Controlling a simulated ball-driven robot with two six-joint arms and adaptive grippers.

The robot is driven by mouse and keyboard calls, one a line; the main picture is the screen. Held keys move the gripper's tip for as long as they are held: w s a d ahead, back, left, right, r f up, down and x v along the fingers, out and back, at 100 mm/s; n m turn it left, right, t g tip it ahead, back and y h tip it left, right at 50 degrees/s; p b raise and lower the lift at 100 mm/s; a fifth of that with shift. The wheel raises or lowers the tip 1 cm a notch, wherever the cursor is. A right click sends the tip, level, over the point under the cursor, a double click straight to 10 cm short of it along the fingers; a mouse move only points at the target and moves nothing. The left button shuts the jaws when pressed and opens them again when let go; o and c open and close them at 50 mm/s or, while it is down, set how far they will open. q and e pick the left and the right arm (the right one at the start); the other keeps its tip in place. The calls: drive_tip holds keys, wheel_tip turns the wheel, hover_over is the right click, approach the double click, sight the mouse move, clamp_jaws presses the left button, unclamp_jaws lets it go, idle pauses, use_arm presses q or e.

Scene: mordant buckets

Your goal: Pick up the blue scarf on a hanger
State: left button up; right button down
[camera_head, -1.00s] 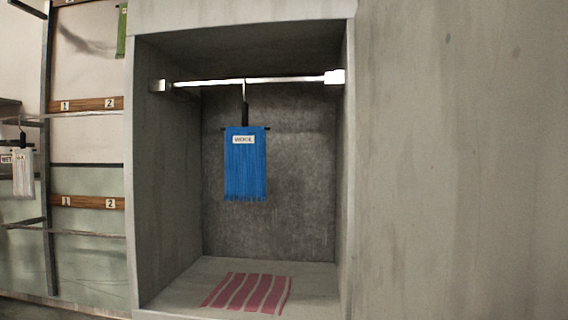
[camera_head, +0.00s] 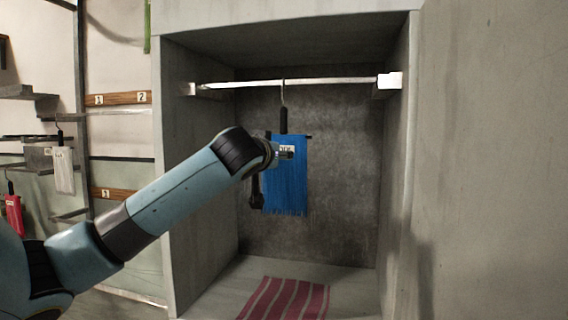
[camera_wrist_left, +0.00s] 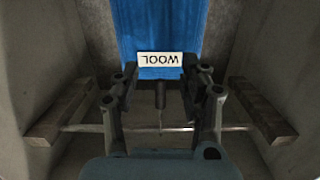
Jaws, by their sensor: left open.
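The blue scarf (camera_head: 285,190) hangs on its hanger (camera_head: 283,119) from the metal rail (camera_head: 310,83) inside a grey alcove. My left gripper (camera_head: 287,153) is in front of the scarf's upper part and partly covers its white label. In the left wrist view the picture is upside down: the scarf (camera_wrist_left: 160,30) bears a label reading WOOL (camera_wrist_left: 160,59). The hanger's dark grip (camera_wrist_left: 160,94) appears between the open fingers of my left gripper (camera_wrist_left: 162,80). I cannot tell whether the fingers touch it. My right gripper is not in view.
The alcove's side walls (camera_head: 200,190) stand on both sides of the scarf. A red striped mat (camera_head: 285,298) lies on its floor. At the left, a white scarf (camera_head: 64,170) and a red one (camera_head: 14,217) hang by shelves with numbered wooden strips (camera_head: 118,98).

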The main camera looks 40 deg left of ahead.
use_arm(q)
drive_tip(key=t, duration=0.1)
approach(283, 125)
drive_tip(key=w, duration=0.1)
drive_tip(key=shift+n+y, duration=0.3)
drive_tip(key=p+x, duration=0.1)
drive_tip(key=x, duration=0.4)
drive_tip(key=shift+p, duration=0.35)
drive_tip(key=shift+w+a+p, duration=0.3)
drive_tip(key=shift+w, duration=0.15)
drive_tip(key=p+x, duration=0.1)
drive_tip(key=x, duration=0.2)
drive_tip(key=shift+w+a+f+p, duration=0.1)
drive_tip(key=shift+w+a+p, duration=0.15)
drive_tip(key=shift+p, duration=0.05)
drive_tip(key=shift+w+a+f, duration=0.1)
drive_tip(key=shift+w+a, duration=0.1)
drive_tip(key=shift+w, duration=0.25)
drive_tip(key=shift+s, duration=0.1)
clamp_jaws()
